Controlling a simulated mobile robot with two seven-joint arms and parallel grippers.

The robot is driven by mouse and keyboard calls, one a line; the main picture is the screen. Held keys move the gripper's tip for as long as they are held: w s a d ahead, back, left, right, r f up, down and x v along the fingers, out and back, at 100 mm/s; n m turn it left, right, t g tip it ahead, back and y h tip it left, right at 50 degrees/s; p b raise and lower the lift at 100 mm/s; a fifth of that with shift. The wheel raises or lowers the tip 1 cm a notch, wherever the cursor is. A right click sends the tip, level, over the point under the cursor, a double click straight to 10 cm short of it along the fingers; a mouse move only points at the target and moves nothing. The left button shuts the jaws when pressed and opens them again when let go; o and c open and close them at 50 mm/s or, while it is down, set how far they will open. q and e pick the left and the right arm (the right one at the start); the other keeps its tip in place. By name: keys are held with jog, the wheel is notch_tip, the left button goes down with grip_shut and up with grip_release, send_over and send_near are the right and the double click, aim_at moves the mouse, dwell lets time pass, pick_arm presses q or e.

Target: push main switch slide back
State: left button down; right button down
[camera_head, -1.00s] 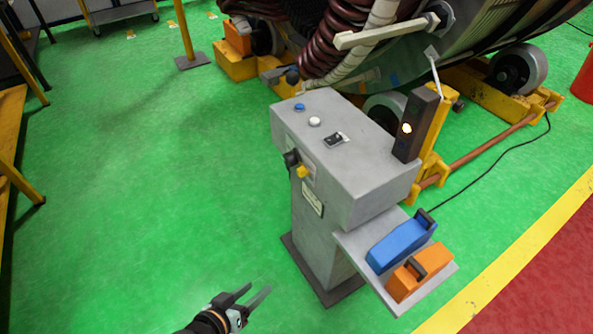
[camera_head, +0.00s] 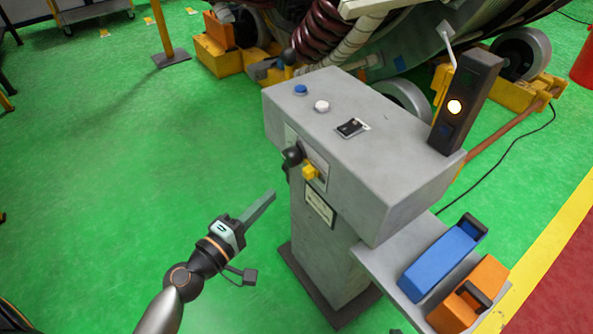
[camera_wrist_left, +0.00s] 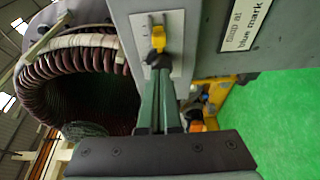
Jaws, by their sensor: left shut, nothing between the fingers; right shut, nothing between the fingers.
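The grey control pedestal (camera_head: 375,180) stands at centre right. On its front is a light plate with a yellow knob (camera_head: 310,172) and a black round knob (camera_head: 293,156) beside it. I take the yellow knob to be the main switch slide. In the left wrist view, the yellow knob (camera_wrist_left: 158,38) sits on the plate (camera_wrist_left: 172,70), just beyond the fingertips. My left gripper (camera_head: 271,195) is shut and empty, pointing at the pedestal front, lower left of the knob. In the left wrist view its fingers (camera_wrist_left: 159,75) lie together; contact with the knob is unclear. My right gripper is not in view.
A dark signal box (camera_head: 468,100) with a lit lamp stands on the pedestal's right end. A side shelf (camera_head: 375,262) holds a blue device (camera_head: 440,260) and an orange device (camera_head: 470,295). The large stator with coils is behind.

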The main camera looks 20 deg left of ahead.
pick_arm(q)
jog(key=shift+r, duration=0.1)
jog(key=shift+w, duration=0.1)
jog(key=p, duration=0.2)
send_near(305, 161)
jog(key=x, duration=0.4)
jog(key=shift+w+r, duration=0.1)
jog(key=shift+w, duration=0.15)
jog(key=shift+x, duration=0.8)
